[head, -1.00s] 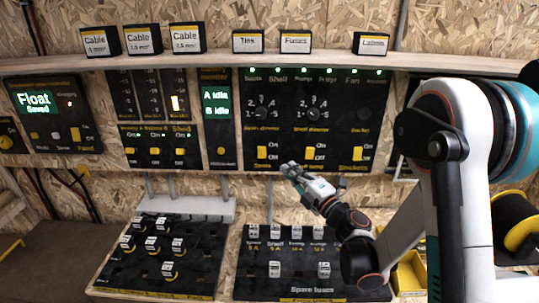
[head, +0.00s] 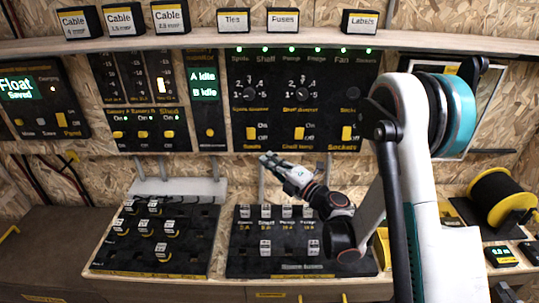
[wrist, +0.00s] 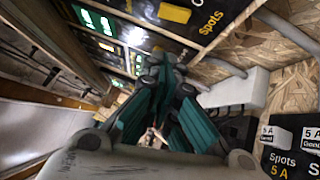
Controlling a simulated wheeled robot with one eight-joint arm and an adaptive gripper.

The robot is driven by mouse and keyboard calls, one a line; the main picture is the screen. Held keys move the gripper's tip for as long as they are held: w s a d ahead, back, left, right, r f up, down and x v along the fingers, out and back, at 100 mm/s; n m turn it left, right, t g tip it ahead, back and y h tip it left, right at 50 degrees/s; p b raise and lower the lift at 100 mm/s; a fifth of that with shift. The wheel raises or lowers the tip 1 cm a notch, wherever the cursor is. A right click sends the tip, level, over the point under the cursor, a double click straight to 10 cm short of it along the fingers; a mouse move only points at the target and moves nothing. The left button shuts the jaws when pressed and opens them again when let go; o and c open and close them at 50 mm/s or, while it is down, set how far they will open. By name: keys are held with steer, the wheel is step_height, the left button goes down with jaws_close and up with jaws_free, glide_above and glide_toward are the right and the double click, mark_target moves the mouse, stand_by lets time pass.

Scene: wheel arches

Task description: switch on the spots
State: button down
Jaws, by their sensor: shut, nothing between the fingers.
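The yellow spots switch (head: 251,133) is on the black panel in the head view, above its "Spots" label and beside On and Off marks. Whether it is on or off is too small to tell. It also shows at the top of the wrist view (wrist: 174,13), with the "Spots" label beside it. My gripper (head: 266,157) is shut and empty, just below and slightly right of the switch in the head view, apart from it. In the wrist view the shut fingers (wrist: 165,70) point along the panel, below the switch.
The shelf lamp switch (head: 299,133) and the sockets switch (head: 347,133) sit to the right on the same panel. A sloped board of fuses (head: 245,262) lies below my gripper. A shelf (head: 200,41) with label boxes runs above. A cable spool (head: 497,200) stands at right.

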mark_target(253, 138)
steer(key=shift+w+a+r+b, duration=0.35)
steer(key=shift+w+a, duration=0.55)
steer(key=shift+w, duration=0.7)
steer(key=shift+w+a+r+b, duration=0.3)
steer(key=shift+w+a, duration=0.55)
steer(key=shift+w, duration=0.8)
steer(key=shift+w+a+r+b, duration=0.35)
steer(key=shift+w+a, duration=0.55)
steer(key=shift+w, duration=0.7)
steer(key=shift+w+r+h+p, duration=0.25)
steer(key=shift+h+p, duration=0.05)
steer(key=shift+p, duration=0.05)
steer(key=shift+m, duration=0.3)
steer(key=shift+f, duration=0.1)
